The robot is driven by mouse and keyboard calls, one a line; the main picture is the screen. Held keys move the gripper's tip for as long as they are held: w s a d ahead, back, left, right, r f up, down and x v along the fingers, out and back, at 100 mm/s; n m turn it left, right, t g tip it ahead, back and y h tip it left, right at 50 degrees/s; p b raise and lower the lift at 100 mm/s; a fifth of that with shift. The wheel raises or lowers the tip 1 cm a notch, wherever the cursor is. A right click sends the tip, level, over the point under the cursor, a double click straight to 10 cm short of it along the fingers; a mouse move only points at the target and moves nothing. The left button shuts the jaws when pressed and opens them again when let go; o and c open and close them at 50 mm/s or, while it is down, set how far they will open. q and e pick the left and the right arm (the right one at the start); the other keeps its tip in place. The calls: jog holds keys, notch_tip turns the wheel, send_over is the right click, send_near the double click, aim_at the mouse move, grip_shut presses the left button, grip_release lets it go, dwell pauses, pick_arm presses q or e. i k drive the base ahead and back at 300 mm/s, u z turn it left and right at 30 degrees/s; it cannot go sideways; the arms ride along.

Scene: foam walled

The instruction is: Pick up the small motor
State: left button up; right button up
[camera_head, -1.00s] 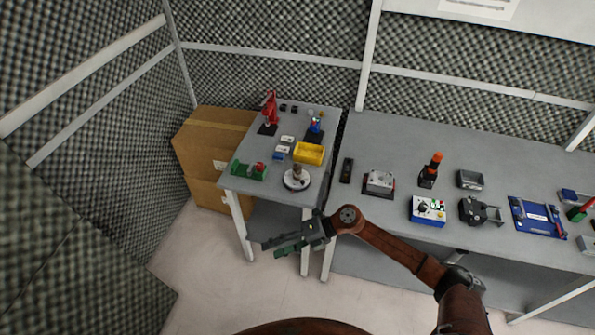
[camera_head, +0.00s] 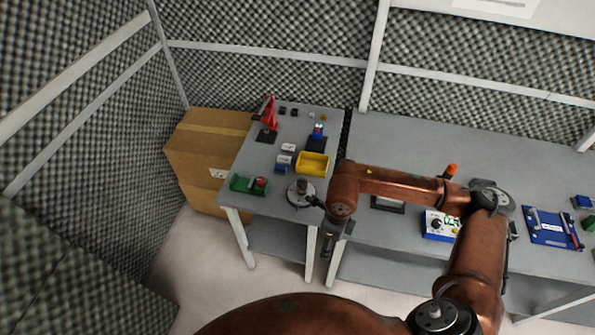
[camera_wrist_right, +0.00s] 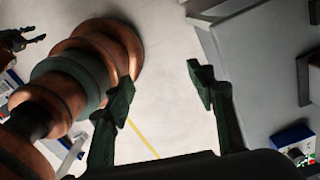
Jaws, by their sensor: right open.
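A small dark brown upright part (camera_head: 302,184), which looks like the small motor, stands on a round grey base (camera_head: 293,197) near the front right corner of the left table. It is too small to be sure of. My right gripper (camera_head: 326,240) hangs past that table's front right corner, apart from the part, partly covered by my arm. The right wrist view shows my right gripper (camera_wrist_right: 162,88) open and empty above pale floor. A dark claw-like shape at that view's upper left may be my left gripper; its state is unclear.
The left table (camera_head: 237,205) also holds a yellow bin (camera_head: 312,164), a green fixture (camera_head: 248,184) and a red tool (camera_head: 269,115). Cardboard boxes (camera_head: 205,150) stand left of it. The right table (camera_head: 400,140) carries a blue-white device (camera_head: 437,226) and other fixtures.

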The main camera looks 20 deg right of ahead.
aim_at(302, 183)
jog(key=i, duration=0.95)
